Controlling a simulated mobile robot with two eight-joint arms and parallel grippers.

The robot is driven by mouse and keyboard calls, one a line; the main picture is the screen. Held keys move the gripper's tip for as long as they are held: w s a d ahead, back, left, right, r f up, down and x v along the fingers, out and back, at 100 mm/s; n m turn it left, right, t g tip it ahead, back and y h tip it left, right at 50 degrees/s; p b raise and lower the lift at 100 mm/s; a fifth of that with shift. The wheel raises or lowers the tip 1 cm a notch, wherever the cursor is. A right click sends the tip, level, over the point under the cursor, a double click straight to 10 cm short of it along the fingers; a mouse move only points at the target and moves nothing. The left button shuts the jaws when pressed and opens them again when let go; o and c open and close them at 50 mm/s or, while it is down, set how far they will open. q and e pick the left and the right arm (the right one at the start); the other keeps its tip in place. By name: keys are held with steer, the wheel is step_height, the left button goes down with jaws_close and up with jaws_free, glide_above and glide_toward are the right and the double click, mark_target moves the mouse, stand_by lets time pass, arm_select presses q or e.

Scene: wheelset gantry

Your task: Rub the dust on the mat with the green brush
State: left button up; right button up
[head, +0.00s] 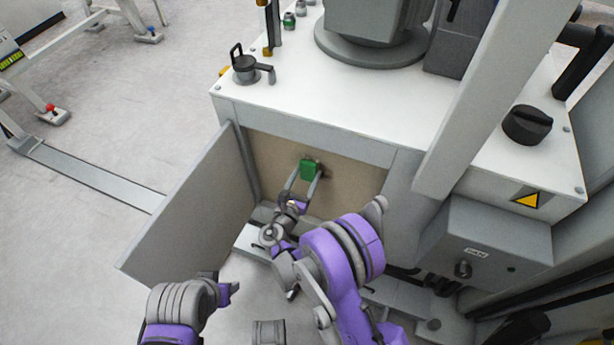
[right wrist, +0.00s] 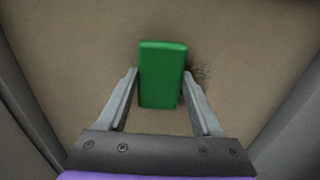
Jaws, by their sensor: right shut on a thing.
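The green brush (head: 308,169) is a small green block in the open cabinet bay. My right gripper (head: 304,180) is shut on it, with one finger on each side. In the right wrist view the brush (right wrist: 162,75) stands between the fingertips of my right gripper (right wrist: 161,78). The tan mat (head: 353,180) is the panel behind it and fills the right wrist view (right wrist: 90,50). A dark smudge of dust (right wrist: 203,73) shows just right of the brush; part may be hidden behind it. Whether the brush touches the mat I cannot tell.
An open grey door (head: 185,215) stands left of the bay. The white machine top (head: 290,95) overhangs it. A grey box (head: 490,250) sits to the right, and a slanted light post (head: 480,110) rises there.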

mark_target(344, 176)
steer(key=shift+s+d+b, duration=0.35)
steer(key=shift+s+d, duration=0.15)
steer(key=shift+d, duration=0.8)
steer(key=shift+s+d+b, duration=0.3)
steer(key=shift+s+d, duration=0.2)
steer(key=shift+d, duration=0.85)
steer(key=shift+s+d+b, duration=0.35)
steer(key=shift+s+d, duration=0.15)
steer(key=shift+d, duration=0.8)
steer(key=shift+s+d, duration=0.25)
steer(key=shift+d, duration=0.25)
steer(key=shift+s+d, duration=0.25)
steer(key=shift+d, duration=0.25)
steer(key=v, duration=0.3)
steer(key=shift+a, duration=0.1)
steer(key=shift+w+a+f, duration=0.1)
